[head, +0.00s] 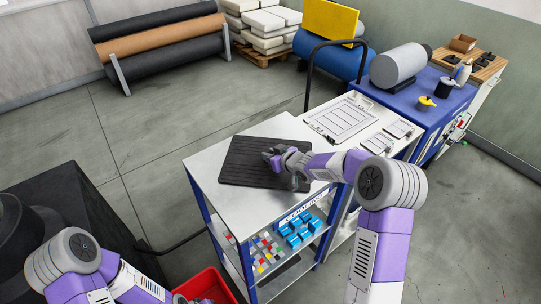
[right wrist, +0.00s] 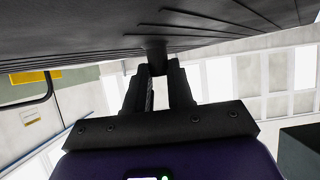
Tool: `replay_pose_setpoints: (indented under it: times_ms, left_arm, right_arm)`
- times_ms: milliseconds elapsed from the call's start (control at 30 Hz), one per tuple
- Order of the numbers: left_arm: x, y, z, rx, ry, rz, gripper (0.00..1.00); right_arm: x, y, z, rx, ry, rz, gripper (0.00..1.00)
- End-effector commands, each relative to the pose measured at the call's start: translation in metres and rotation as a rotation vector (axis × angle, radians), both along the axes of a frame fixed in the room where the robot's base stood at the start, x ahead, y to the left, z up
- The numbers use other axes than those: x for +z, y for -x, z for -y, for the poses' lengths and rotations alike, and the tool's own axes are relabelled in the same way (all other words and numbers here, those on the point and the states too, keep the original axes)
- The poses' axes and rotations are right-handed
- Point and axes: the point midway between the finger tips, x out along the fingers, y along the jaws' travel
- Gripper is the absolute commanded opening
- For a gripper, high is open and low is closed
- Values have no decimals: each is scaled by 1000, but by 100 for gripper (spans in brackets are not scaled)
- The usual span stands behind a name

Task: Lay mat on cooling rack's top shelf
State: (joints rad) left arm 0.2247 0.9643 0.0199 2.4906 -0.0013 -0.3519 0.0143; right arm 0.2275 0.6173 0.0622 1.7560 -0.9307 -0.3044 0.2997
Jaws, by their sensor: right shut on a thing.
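The dark ribbed mat (head: 250,163) is flat over the top shelf (head: 225,199) of the blue-framed cooling rack. Whether it rests on the shelf or hangs just above it, I cannot tell. My right gripper (head: 272,157) is over the mat and shut on its dark knob-like grip. In the right wrist view, the mat (right wrist: 90,32) fills the top, and the gripper's fingers (right wrist: 158,75) close on that grip. My left arm is at the bottom left, its gripper mostly cut off at the picture's bottom edge.
Below the top shelf are blue and coloured small parts (head: 297,236). A red bin (head: 215,286) is at the bottom. A white worktop with a clipboard (head: 341,117) adjoins the rack behind, then a blue cabinet (head: 420,107). Open floor is to the left.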

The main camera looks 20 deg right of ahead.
Motion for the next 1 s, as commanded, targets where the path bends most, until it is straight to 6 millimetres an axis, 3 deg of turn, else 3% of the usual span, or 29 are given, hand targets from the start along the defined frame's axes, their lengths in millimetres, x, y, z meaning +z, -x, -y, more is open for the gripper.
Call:
replay_pose_setpoints:
  times_ms: [33, 67, 233, 600, 767, 1000]
  left_arm:
    - [-2, 0, 0, 0, 0, 0, 43]
    - [-3, 0, 0, 0, 0, 0, 43]
    - [-2, 0, 0, 0, 0, 0, 43]
    - [3, 0, 0, 0, 0, 0, 43]
    - [2, 0, 0, 0, 0, 0, 43]
    - [8, 0, 0, 0, 0, 0, 43]
  right_arm:
    - [-1, -1, 0, 0, -2, 5, 0]
    - [-4, 0, 0, 0, 0, -1, 24]
    - [-2, 0, 0, 0, 0, -1, 48]
    - [4, 0, 0, 0, 0, 0, 48]
    - [14, 20, 9, -2, 1, 0, 48]
    - [39, 62, 25, -4, 0, -1, 48]
